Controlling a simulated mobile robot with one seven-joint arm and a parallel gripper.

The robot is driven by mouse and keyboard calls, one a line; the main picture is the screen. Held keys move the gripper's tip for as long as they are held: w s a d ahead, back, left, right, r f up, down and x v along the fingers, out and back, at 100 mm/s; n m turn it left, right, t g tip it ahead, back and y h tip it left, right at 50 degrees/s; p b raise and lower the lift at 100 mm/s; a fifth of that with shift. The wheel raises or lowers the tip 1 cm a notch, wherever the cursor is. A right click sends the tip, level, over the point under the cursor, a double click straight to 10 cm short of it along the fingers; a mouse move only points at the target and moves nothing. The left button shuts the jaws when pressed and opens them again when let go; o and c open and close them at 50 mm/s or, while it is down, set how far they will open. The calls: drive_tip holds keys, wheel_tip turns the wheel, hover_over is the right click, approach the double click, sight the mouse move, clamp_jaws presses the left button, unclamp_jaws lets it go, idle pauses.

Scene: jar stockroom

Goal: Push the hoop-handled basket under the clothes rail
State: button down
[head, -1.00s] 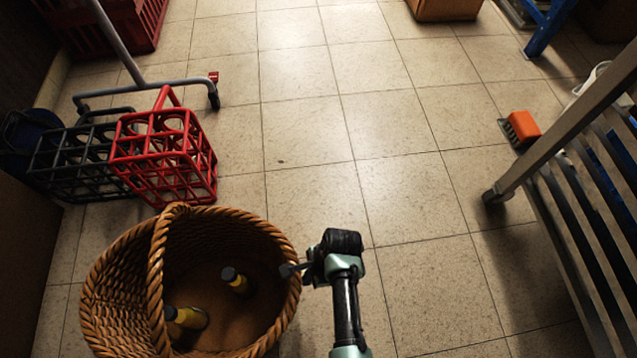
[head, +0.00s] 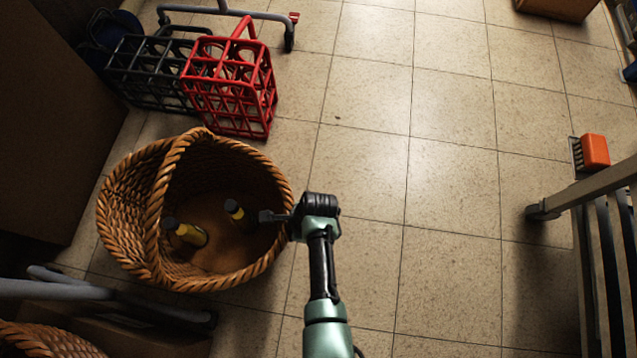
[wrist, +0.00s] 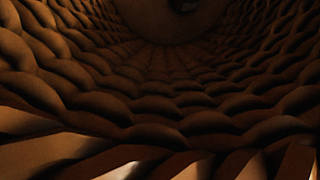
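The hoop-handled basket (head: 122,222) is brown wicker and stands upright on the tiled floor, left of centre in the head view. Two dark-capped bottles with yellow (head: 190,235) are inside it. My gripper (head: 270,216) is at the basket's right rim, its tip reaching over the inner side. Whether it touches the wall is unclear. The wrist view shows dark woven wall (wrist: 165,105) up close; no fingers show there. The finger opening is too small to judge. A grey tube foot with castors (head: 215,10) at top left and another grey tube (head: 50,288) at lower left look like rail feet.
A red bottle crate (head: 232,92) and a black one (head: 145,75) stand just beyond the basket. A second wicker rim (head: 45,340) shows at bottom left. An orange brush (head: 595,150) and a slatted rack (head: 600,188) are at right. The middle floor is clear.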

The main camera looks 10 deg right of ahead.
drive_tip(key=w+a+b, duration=0.1)
drive_tip(key=w+a, duration=0.3)
drive_tip(key=a, duration=1.3)
drive_tip(key=shift+d, duration=0.1)
drive_tip(key=s+d+r+p, duration=0.1)
drive_tip(key=d+r+p, duration=0.5)
drive_tip(key=r+p, duration=0.3)
drive_tip(key=shift+s+d+r+p, duration=0.25)
drive_tip(key=shift+s+d+p, duration=0.05)
drive_tip(key=shift+p, duration=0.05)
